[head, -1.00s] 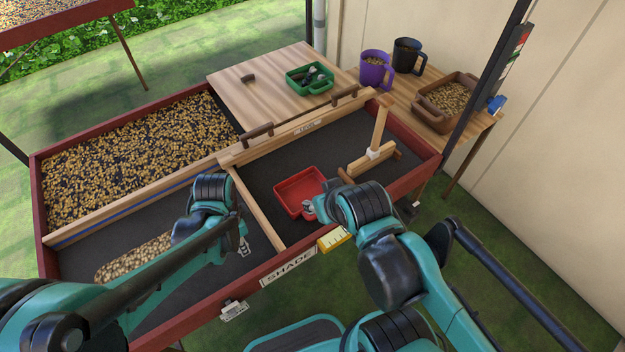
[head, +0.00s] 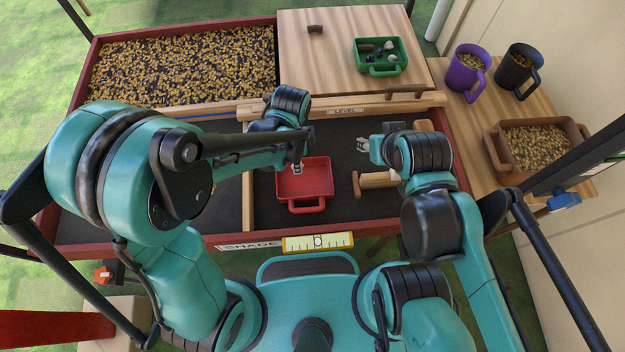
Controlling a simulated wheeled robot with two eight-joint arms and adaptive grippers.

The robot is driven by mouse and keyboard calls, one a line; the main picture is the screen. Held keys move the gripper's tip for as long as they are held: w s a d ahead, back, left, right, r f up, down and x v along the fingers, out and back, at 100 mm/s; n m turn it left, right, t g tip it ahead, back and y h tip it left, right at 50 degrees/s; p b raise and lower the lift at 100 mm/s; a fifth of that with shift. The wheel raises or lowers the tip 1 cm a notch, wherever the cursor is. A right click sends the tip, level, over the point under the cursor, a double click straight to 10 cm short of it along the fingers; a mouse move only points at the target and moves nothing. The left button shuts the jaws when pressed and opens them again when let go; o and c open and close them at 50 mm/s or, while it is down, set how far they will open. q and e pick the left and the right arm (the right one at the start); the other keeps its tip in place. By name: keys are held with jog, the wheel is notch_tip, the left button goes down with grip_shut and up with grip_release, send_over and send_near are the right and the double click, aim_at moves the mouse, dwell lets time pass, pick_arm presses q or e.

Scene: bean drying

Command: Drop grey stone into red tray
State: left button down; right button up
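The red tray (head: 318,190) lies on the dark bed of the right compartment, its handle toward me. My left gripper (head: 298,168) points down over the tray's upper left part. Its fingers are small and partly hidden by the wrist, so I cannot tell whether they hold anything. My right gripper (head: 362,145) is to the right of the tray, above the dark bed, with its fingers apart and empty. I cannot clearly make out a grey stone. Small dark and pale items lie in the green tray (head: 384,70) on the wooden top, too small to tell apart.
A wooden T-shaped tool (head: 375,181) lies right of the red tray, partly under my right arm. A wooden divider (head: 248,190) stands left of the tray. Beans fill the far left compartment (head: 180,68). A purple mug (head: 466,72), black mug (head: 517,72) and brown bin (head: 497,146) stand at right.

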pick_arm(q)
notch_tip(320, 180, down, 5)
jog(key=b, duration=0.3)
jog(key=shift+f+b, duration=0.2)
jog(key=shift+b, duration=0.15)
jog(key=c, duration=1.2)
grip_release()
jog(key=shift+r, duration=0.1)
notch_tip(320, 180, up, 12)
jog(key=shift+f, duration=0.1)
